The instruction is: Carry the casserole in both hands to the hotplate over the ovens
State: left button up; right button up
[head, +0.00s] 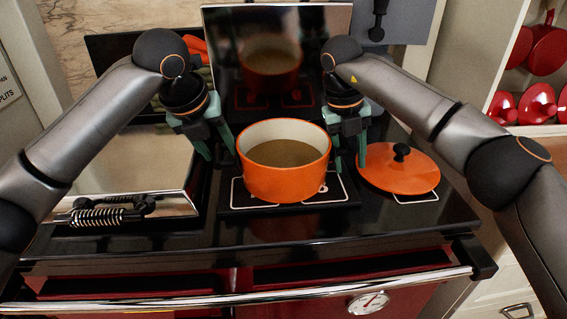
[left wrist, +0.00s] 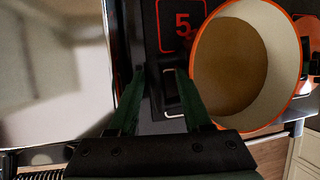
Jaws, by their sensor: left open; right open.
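The orange casserole (head: 285,184), cream inside and filled with brown liquid, stands upright without its lid on the dark, white-marked hotplate (head: 338,188) above the red oven fronts. My left gripper (head: 220,153) is open, pointing down just left of the pot. In the left wrist view, my left gripper's fingers (left wrist: 161,82) are apart with no pot wall between them, and the casserole (left wrist: 285,50) is just to their right. My right gripper (head: 349,168) is open, pointing down close to the pot's right side. Whether either gripper touches the pot is unclear.
An orange lid (head: 385,173) with a black knob lies right of the pot. A shiny closed cover (head: 130,175) with a coiled handle lies left. A raised mirror-like cover (head: 240,35) stands behind.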

pick_arm(q)
jog(key=v, duration=0.3)
pick_arm(e)
jog(key=shift+a, duration=0.1)
pick_arm(q)
jog(key=shift+r, duration=0.15)
pick_arm(e)
jog(key=shift+r, duration=0.2)
notch_tip(320, 180, up, 11)
jog(key=a, duration=0.2)
jog(key=shift+r, duration=0.2)
jog(key=shift+s+a, duration=0.1)
